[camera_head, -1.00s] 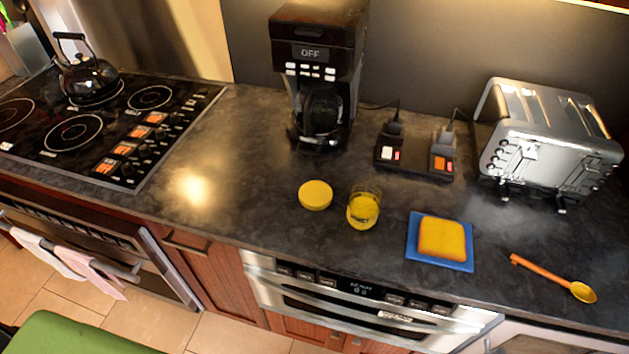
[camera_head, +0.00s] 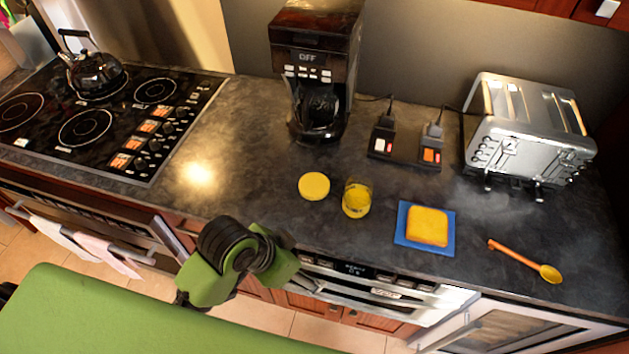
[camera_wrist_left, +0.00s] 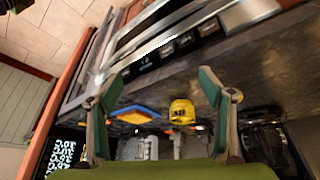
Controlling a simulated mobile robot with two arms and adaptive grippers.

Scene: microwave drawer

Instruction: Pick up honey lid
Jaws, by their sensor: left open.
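The honey lid (camera_head: 314,186) is a round yellow disc lying flat on the dark counter, just left of the honey jar (camera_head: 357,199), a glass jar with yellow contents. My left gripper (camera_head: 308,282) is low in front of the counter's front edge, near the drawer front, apart from the lid and below it in the picture. In the left wrist view, its two green-grey fingers (camera_wrist_left: 160,88) are spread wide with nothing between them touching. The yellow jar (camera_wrist_left: 182,112) shows beyond them; I cannot make out the lid there. My right gripper is not in view.
Bread on a blue board (camera_head: 403,239) and an orange-handled spoon (camera_head: 515,261) lie to the right. A coffee maker (camera_head: 317,60) and a toaster (camera_head: 530,130) stand behind. A stove with a kettle (camera_head: 92,73) is at left. The counter left of the lid is clear.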

